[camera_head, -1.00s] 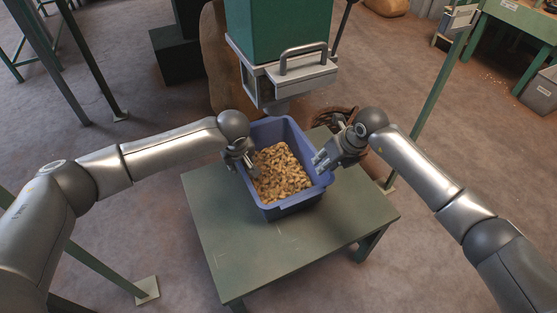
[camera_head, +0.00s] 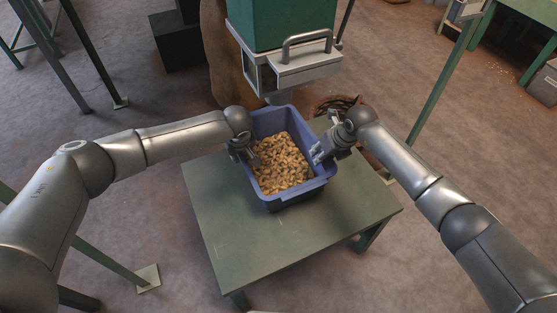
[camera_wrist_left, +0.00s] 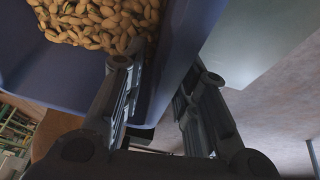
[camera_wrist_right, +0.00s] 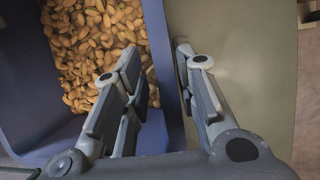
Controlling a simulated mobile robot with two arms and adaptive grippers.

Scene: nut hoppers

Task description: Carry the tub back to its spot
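The blue tub (camera_head: 284,202), holding a bed of light brown nuts (camera_head: 281,164), is at the back part of the small green table (camera_head: 250,250), below the hopper. Whether it touches the tabletop I cannot tell. My left gripper (camera_head: 248,155) is at the tub's left wall. In the left wrist view, its fingers (camera_wrist_left: 162,75) are closed around that wall, one inside and one outside. My right gripper (camera_head: 320,152) is at the right wall. In the right wrist view, its fingers (camera_wrist_right: 163,80) are closed around the rim the same way.
The green hopper (camera_head: 280,22) with its grey handled outlet (camera_head: 300,65) hangs close above and behind the tub. The table's front half is clear. A green post (camera_head: 440,90) stands to the right. A dark box (camera_head: 178,45) stands behind on the left.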

